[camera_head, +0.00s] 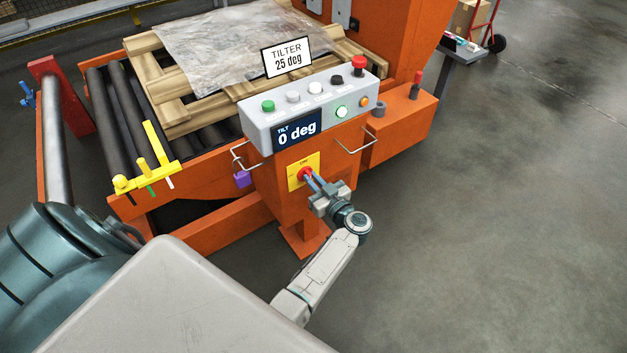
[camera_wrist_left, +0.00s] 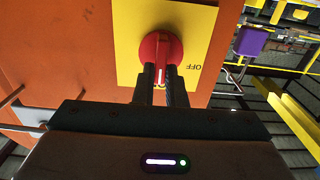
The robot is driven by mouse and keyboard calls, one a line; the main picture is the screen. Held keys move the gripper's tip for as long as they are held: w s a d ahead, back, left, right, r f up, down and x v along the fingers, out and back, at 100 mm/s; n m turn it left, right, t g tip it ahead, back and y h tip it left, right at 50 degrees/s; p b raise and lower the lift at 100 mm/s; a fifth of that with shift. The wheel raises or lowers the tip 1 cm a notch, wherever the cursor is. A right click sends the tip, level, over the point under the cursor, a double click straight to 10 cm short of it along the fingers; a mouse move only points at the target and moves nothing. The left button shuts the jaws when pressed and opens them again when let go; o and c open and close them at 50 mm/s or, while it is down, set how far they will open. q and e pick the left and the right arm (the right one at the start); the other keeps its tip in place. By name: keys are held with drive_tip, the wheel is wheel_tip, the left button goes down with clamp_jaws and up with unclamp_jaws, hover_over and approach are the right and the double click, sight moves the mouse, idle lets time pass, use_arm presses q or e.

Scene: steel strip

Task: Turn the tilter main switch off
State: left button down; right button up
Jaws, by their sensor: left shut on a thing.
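The main switch is a red rotary knob (camera_head: 304,174) on a yellow plate (camera_head: 316,163) on the front of the orange tilter post. In the head view the plate reads ON at its top. In the left wrist view the knob (camera_wrist_left: 153,48) has a white mark pointing down the picture, toward my gripper, and OFF is printed upside down to its right. My left gripper (camera_head: 311,181) is shut on the knob's handle, with one finger on each side in the left wrist view (camera_wrist_left: 161,80). My right gripper is not in view.
Above the switch is a grey control box (camera_head: 258,118) with several buttons and a display reading 0 deg (camera_head: 297,133). Wire handles flank the post, and a purple padlock (camera_head: 242,179) hangs left. A yellow bracket (camera_head: 150,175) and rollers lie left. Open floor (camera_head: 500,230) is at right.

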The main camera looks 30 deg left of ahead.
use_arm(q)
drive_tip(key=shift+n, duration=0.3)
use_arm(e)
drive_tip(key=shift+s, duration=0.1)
use_arm(q)
drive_tip(key=shift+s+a+f+n+b, duration=0.2)
drive_tip(key=shift+n+b, duration=0.65)
drive_tip(key=shift+n, duration=2)
drive_tip(key=shift+s+d+f+n+b, duration=0.2)
drive_tip(key=shift+n+b, duration=0.6)
drive_tip(key=shift+n, duration=2.1)
drive_tip(key=shift+s+a+f+n+b, duration=0.25)
drive_tip(key=shift+n+b, duration=0.6)
drive_tip(key=shift+n, duration=2)
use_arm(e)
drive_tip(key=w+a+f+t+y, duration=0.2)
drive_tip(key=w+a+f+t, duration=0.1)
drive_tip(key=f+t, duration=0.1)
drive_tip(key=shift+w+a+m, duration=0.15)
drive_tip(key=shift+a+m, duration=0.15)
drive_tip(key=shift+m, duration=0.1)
use_arm(q)
drive_tip(key=shift+w, duration=0.1)
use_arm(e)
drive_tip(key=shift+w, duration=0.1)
use_arm(q)
drive_tip(key=c, duration=1.5)
unclamp_jaws()
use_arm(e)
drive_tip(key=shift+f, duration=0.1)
